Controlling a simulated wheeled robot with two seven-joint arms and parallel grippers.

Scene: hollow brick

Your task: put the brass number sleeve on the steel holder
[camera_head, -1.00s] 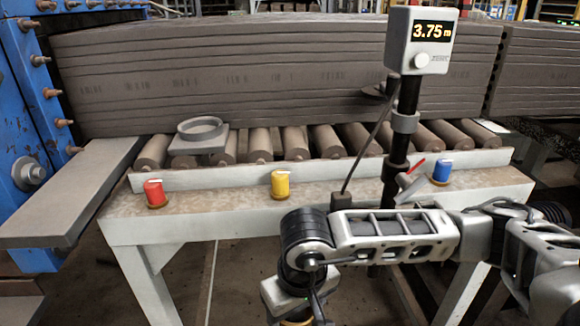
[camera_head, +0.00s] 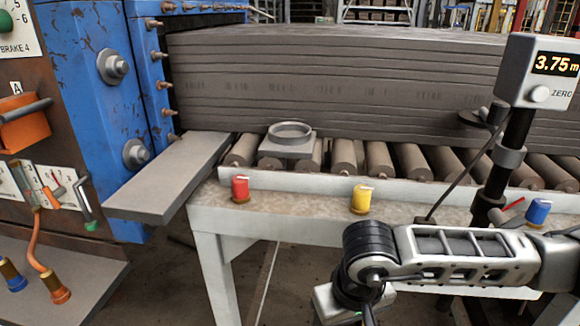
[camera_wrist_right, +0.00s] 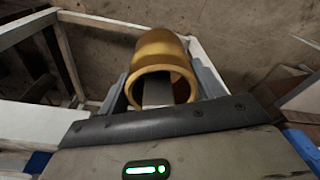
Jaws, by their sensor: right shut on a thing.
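The brass number sleeve (camera_wrist_right: 165,60) is a hollow gold-coloured cylinder in the right wrist view. My right gripper (camera_wrist_right: 161,92) is shut on it, with a finger at either side, and its open end faces the camera. A grey surface shows through the bore; I cannot tell what it is. No number is readable on the sleeve. In the head view my right gripper is below the picture edge. A grey square plate with a raised ring, which looks like the steel holder (camera_head: 290,133), sits on the rollers, with the ring facing up. My left gripper is not in view.
Red (camera_head: 241,188), yellow (camera_head: 363,197) and blue (camera_head: 538,211) knobs line the bench (camera_head: 300,207) front. A display post (camera_head: 495,165) stands at the right. The blue machine (camera_head: 110,65) and a flat grey slab (camera_head: 175,178) are left. Dark clay slabs (camera_head: 350,85) fill the back.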

